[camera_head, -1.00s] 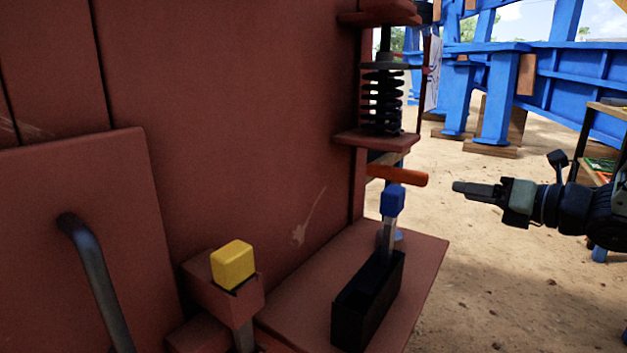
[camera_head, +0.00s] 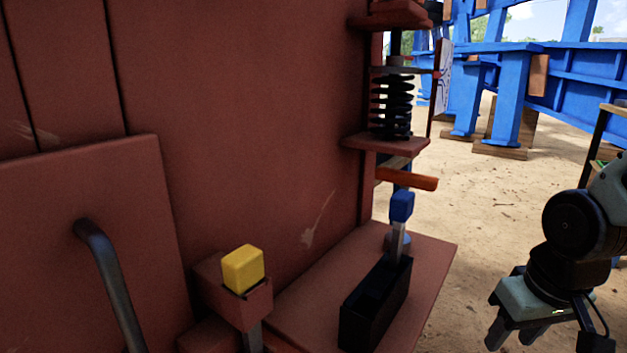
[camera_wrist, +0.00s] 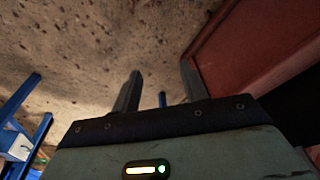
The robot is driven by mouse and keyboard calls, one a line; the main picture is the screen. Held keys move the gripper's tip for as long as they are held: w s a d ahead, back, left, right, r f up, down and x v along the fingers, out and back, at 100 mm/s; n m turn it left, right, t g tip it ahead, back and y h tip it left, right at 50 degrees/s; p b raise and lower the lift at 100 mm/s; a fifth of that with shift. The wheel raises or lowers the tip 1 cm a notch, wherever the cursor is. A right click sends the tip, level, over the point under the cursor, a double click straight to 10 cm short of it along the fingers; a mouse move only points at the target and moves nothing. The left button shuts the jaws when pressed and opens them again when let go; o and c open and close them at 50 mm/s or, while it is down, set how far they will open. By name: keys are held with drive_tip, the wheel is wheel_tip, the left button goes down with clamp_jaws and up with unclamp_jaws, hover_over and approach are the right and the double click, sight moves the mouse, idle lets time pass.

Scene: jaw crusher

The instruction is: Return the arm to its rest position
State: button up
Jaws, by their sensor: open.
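My gripper (camera_head: 513,338) hangs at the lower right of the head view, pointing down, to the right of the red machine (camera_head: 240,120) and apart from it. Its tips are near the bottom edge of that view. In the wrist view my gripper (camera_wrist: 158,90) shows two dark fingers spread apart with nothing between them. Sandy ground lies beyond the fingers, and a red edge of the machine (camera_wrist: 250,50) shows at the right.
A red ledge (camera_head: 425,265) bears a black box (camera_head: 375,305) with a blue-topped lever (camera_head: 401,207). A yellow block (camera_head: 242,268) and an orange handle (camera_head: 407,179) are nearby. A blue steel frame (camera_head: 510,95) stands behind. Open sandy ground (camera_head: 480,220) lies right of the ledge.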

drive_tip(key=s+a+r+n+g+p, duration=0.1)
drive_tip(key=s+a+r+n+p, duration=0.25)
drive_tip(key=s+a, duration=0.3)
drive_tip(key=s+a+r+n+g+p, duration=0.1)
drive_tip(key=s+a+r+n+p, duration=0.15)
drive_tip(key=s+a+r, duration=0.45)
wheel_tip(320, 180, up, 35)
drive_tip(key=w+a+p, duration=0.1)
drive_tip(key=p, duration=3.5)
drive_tip(key=shift+w+f+n, duration=0.15)
drive_tip(key=shift+n, duration=0.15)
